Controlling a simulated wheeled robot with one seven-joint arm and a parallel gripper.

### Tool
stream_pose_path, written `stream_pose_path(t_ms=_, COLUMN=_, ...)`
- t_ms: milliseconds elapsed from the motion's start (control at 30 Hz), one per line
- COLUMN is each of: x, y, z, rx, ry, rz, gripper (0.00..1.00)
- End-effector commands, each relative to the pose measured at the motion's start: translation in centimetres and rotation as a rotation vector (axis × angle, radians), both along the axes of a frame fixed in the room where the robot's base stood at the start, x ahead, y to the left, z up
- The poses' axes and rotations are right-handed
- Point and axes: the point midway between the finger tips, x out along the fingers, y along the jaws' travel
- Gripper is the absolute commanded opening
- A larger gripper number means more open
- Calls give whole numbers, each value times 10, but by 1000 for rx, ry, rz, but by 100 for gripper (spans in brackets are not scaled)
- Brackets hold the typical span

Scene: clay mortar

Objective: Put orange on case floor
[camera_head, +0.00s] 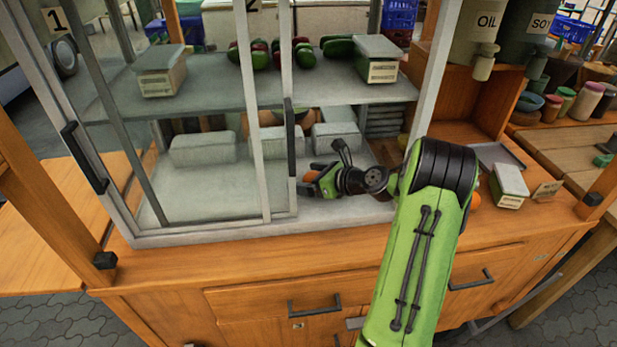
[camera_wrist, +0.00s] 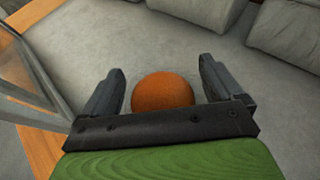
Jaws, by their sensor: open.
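The orange (camera_wrist: 162,91) lies between the two fingers of my gripper (camera_wrist: 161,72) in the wrist view, with a gap to each finger. My gripper is open. In the head view the orange (camera_head: 311,177) shows partly behind my gripper (camera_head: 318,184), inside the glass case through its open right side. It is at the grey case floor (camera_head: 215,190), which also shows in the wrist view (camera_wrist: 75,52); I cannot tell for sure whether it touches the floor.
White-grey blocks (camera_head: 203,148) stand along the back of the case floor. A shelf (camera_head: 220,85) above holds vegetables and boxes. The door frame (camera_head: 292,150) is left of my gripper. Another orange thing (camera_head: 475,200) sits on the counter at right, partly hidden by my arm.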

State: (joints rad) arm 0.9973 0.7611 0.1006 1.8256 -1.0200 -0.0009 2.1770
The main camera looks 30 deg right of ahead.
Motion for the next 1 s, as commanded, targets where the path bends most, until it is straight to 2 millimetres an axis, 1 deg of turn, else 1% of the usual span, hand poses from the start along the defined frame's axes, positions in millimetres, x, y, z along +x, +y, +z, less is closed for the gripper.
stream_pose_path(t_ms=100, x=-1, y=0, z=4, rx=-2, ry=-1, rz=0, gripper=93)
stream_pose_path(t_ms=167, x=-9, y=-4, z=8, rx=2, ry=2, rz=-3, gripper=93)
stream_pose_path(t_ms=267, x=-30, y=-12, z=19, rx=2, ry=1, rz=-6, gripper=93)
stream_pose_path(t_ms=400, x=-64, y=-24, z=34, rx=1, ry=1, rz=-7, gripper=93)
stream_pose_path(t_ms=500, x=-84, y=-31, z=43, rx=1, ry=0, rz=-5, gripper=93)
stream_pose_path(t_ms=600, x=-98, y=-35, z=48, rx=0, ry=1, rz=-2, gripper=93)
stream_pose_path(t_ms=733, x=-105, y=-37, z=50, rx=0, ry=0, rz=0, gripper=93)
stream_pose_path(t_ms=1000, x=-105, y=-37, z=49, rx=0, ry=0, rz=0, gripper=93)
